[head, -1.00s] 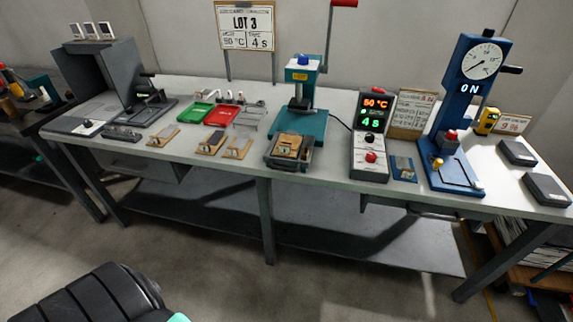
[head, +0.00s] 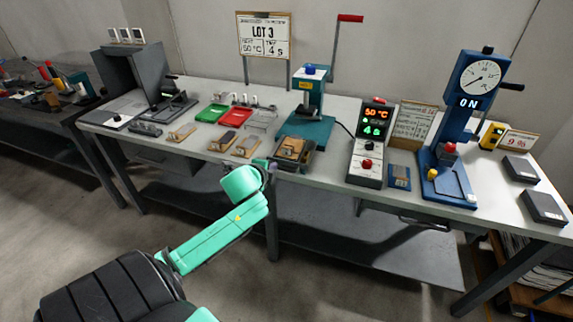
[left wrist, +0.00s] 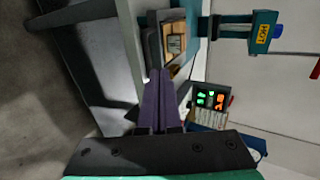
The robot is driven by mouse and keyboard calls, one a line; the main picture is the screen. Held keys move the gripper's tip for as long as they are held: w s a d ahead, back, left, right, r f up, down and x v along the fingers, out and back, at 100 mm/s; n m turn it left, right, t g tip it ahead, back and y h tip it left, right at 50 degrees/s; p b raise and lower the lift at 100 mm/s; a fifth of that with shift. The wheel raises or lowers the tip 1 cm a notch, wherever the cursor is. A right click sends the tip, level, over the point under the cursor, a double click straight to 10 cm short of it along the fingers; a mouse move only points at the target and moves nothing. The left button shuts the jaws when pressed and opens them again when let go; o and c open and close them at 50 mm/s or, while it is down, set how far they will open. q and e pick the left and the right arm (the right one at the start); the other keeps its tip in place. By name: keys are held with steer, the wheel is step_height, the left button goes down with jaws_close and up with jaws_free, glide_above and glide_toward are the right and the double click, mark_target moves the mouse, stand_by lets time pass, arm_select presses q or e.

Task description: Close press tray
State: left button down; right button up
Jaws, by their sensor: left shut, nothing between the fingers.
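The teal press (head: 306,125) stands mid-bench with a raised red-tipped lever. Its dark grey tray (head: 305,163) sticks out in front of the teal base, near the bench's front edge, with a wooden block (head: 291,147) in it. The tray (left wrist: 152,45) and block (left wrist: 175,43) also show in the left wrist view. My left gripper (head: 270,165) is at the bench's front edge, just left of the tray's front. In the left wrist view its purple fingers (left wrist: 160,74) are together and empty, pointing toward the tray. I cannot tell whether they touch it. My right gripper is not in view.
A control box (head: 368,145) with a lit display and a blue gauge press (head: 452,140) stand to the right. Wooden pieces, a green tray (head: 211,112) and a red tray (head: 235,117) lie to the left. The floor before the bench is free.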

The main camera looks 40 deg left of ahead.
arm_select(q)
glide_toward(285, 162)
steer(key=w, duration=0.1)
steer(key=x, duration=0.5)
steer(key=shift+s+a+f, duration=0.15)
steer(key=shift+s+f, duration=0.05)
steer(key=shift+w+a+f, duration=0.1)
steer(key=shift+w+f, duration=0.1)
steer(key=shift+w, duration=0.05)
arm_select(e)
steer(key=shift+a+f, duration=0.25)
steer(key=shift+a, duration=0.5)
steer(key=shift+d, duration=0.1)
